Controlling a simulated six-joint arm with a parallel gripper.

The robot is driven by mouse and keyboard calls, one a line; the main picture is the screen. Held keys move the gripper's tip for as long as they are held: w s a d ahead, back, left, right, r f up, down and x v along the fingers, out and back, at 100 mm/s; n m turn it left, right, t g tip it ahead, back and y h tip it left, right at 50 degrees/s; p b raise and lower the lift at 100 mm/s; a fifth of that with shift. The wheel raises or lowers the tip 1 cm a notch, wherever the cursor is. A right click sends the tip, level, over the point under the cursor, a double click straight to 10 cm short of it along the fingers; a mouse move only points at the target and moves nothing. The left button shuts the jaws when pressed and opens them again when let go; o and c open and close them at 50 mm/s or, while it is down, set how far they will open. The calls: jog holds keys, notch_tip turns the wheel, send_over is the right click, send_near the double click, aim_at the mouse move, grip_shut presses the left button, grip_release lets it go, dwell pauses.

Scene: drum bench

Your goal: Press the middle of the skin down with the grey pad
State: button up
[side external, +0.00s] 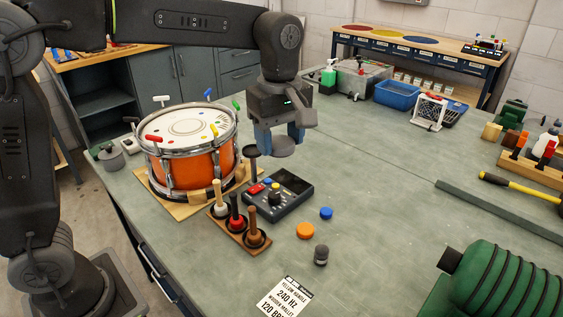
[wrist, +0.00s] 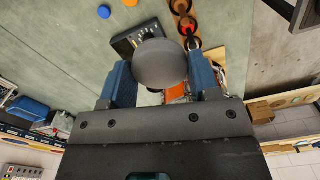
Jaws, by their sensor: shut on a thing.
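The orange drum (side external: 176,165) stands on a wooden board at the left of the bench. Its white skin (side external: 185,129) faces up, with small coloured dots and coloured tuning keys around the chrome rim. My gripper (side external: 281,138) is to the right of the drum, above the bench. It is shut on the round grey pad (side external: 280,151), which hangs below the jaws, apart from the skin.
A dark control box (side external: 278,197) with coloured buttons and a wooden rack of mallets (side external: 238,231) stand in front of the drum. An orange cap (side external: 305,231), a blue cap (side external: 326,213) and a grey knob (side external: 321,255) lie nearby. The bench centre is clear.

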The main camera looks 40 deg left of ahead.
jog(key=w+a+n, duration=0.2)
jog(key=w+a, duration=0.3)
jog(key=a, duration=0.7)
jog(key=n, duration=0.5)
send_over(187, 127)
notch_tip(187, 127, down, 5)
jog(key=shift+w+a+r, duration=0.1)
jog(key=shift+r, duration=0.1)
jog(key=shift+f, duration=2.75)
jog(key=shift+f, duration=0.85)
jog(key=shift+r, duration=3.2)
